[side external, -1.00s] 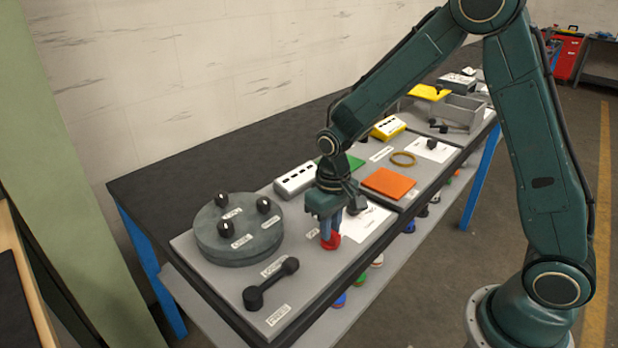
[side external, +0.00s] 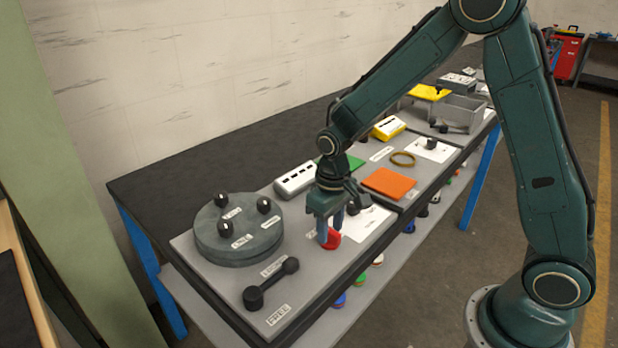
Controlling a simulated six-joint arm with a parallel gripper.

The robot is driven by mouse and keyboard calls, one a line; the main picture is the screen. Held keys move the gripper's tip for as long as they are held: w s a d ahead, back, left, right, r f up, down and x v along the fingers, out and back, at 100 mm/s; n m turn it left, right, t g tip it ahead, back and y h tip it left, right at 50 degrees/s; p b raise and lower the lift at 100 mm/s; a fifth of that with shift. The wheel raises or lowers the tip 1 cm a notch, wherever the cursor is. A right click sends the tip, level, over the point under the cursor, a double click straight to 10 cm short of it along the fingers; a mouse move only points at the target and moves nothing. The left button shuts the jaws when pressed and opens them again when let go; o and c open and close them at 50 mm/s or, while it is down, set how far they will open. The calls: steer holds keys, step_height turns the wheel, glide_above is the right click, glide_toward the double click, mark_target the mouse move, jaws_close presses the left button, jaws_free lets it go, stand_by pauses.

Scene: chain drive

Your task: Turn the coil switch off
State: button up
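My gripper (side external: 330,226) points down at a red round knob (side external: 332,240) on the grey panel. Its two fingers stand apart, with the red knob showing between and below them. I cannot tell whether the fingers touch it. The knob's upper part is partly hidden by the fingers. No label that I can read marks the coil switch, so I cannot confirm that this knob is it.
A grey round drum (side external: 238,240) with black knobs stands left. A black dumbbell-shaped handle (side external: 271,283) lies in front. A white box (side external: 296,180), orange plate (side external: 388,183) and brass ring (side external: 403,159) lie near or beyond the gripper.

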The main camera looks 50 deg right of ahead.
mark_target(330, 230)
steer(key=shift+r, duration=0.1)
step_height(330, 230, up, 14)
steer(key=shift+f, duration=0.2)
stand_by(0.7)
steer(key=s+d+r+t, duration=0.1)
steer(key=s+r+t, duration=0.1)
steer(key=s, duration=0.8)
steer(key=s+d+r+t, duration=0.1)
steer(key=s+r+t, duration=0.2)
steer(key=s, duration=0.7)
steer(key=shift+s+d+r+t, duration=0.25)
steer(key=shift+s+r+t, duration=0.1)
steer(key=shift+r, duration=0.7)
